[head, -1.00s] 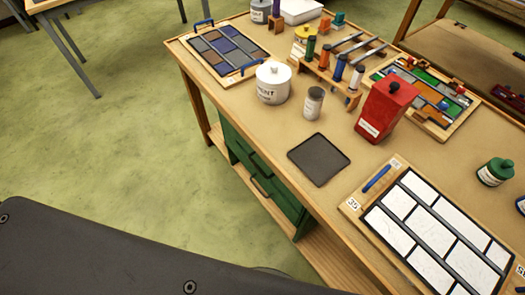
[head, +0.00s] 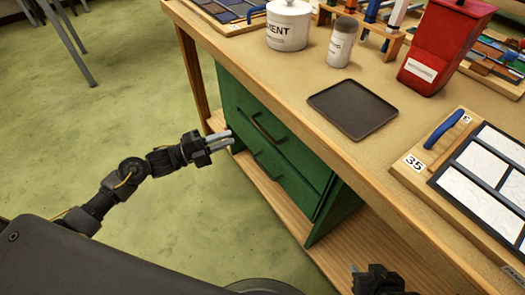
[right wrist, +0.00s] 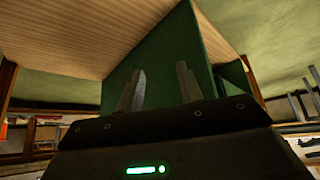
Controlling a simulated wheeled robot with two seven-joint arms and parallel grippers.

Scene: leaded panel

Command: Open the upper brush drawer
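The green drawer cabinet stands under the workbench top in the head view. Its upper drawer (head: 285,147) has a dark bar handle (head: 268,129) and looks shut. The lower drawer (head: 283,183) beneath it has a similar handle. My left gripper (head: 230,142) is at the cabinet's left side, apart from the upper handle; its grey fingers look close together, but their gap is unclear. My right gripper (head: 375,270) is low at the bottom edge, to the right of the cabinet. In the right wrist view its fingers (right wrist: 160,90) are apart and empty, with green cabinet panels beyond.
The wooden bench top (head: 300,75) overhangs the cabinet. It carries a dark tray (head: 353,109), a white cement pot (head: 288,28), a red container (head: 440,50) and a framed panel (head: 490,190). A wooden lower shelf (head: 370,250) runs beneath. Green floor lies open at left.

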